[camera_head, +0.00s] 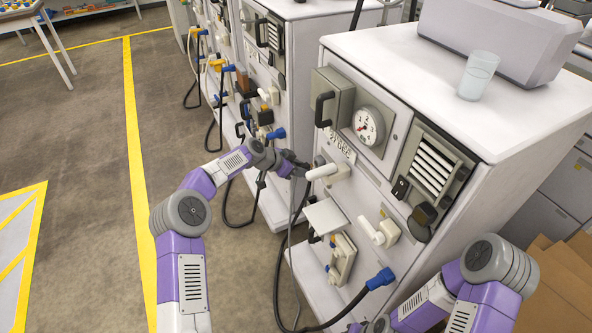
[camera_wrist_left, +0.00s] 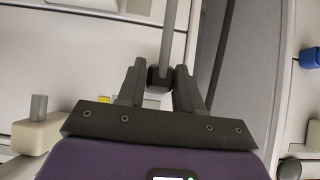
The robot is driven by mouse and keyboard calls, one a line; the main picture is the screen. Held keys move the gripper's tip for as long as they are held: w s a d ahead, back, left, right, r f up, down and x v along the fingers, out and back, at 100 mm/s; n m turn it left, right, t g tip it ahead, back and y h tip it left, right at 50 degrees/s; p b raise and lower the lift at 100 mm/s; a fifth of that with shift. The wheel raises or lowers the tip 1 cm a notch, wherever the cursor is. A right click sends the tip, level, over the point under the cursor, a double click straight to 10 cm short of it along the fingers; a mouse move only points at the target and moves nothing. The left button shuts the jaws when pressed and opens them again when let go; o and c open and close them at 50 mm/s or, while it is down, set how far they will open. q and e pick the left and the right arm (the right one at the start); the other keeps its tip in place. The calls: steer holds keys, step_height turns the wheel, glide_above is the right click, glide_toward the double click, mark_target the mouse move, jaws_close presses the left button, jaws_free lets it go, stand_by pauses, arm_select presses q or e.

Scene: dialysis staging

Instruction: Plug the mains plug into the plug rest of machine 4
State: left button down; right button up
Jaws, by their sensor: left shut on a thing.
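My left gripper (camera_head: 303,164) is at the front of the nearest white machine (camera_head: 465,85), close to a cream block with a white round handle (camera_head: 325,172). In the left wrist view its fingers (camera_wrist_left: 158,88) are shut on a small dark plug (camera_wrist_left: 158,76) with a grey cable (camera_wrist_left: 168,35) running from it. The plug is mostly hidden in the head view. I cannot tell which fitting is the plug rest, nor read a machine number 4. My right arm (camera_head: 480,295) comes in at lower right; its fingertips are out of frame.
A second cream block with a white handle (camera_head: 380,233) and a blue connector (camera_head: 380,279) on a black hose are lower on the machine front. A glass (camera_head: 478,75) stands on top. More machines stand behind. Open floor (camera_head: 80,130) lies to the left.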

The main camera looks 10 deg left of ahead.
mark_target(305, 165)
arm_select(q)
steer(key=shift+b, duration=0.85)
stand_by(1.6)
steer(key=shift+w+d+p, duration=0.35)
steer(key=shift+w+d, duration=0.2)
steer(key=shift+d, duration=0.15)
steer(key=shift+w+d, duration=0.2)
steer(key=shift+d, duration=0.05)
steer(key=shift+w+d, duration=0.15)
steer(key=shift+d, duration=0.05)
stand_by(0.4)
steer(key=c, duration=0.7)
jaws_free()
steer(key=shift+o, duration=0.2)
steer(key=p+v, duration=0.2)
steer(key=v, duration=0.5)
steer(key=shift+a+r, duration=0.15)
steer(key=shift+r, duration=0.05)
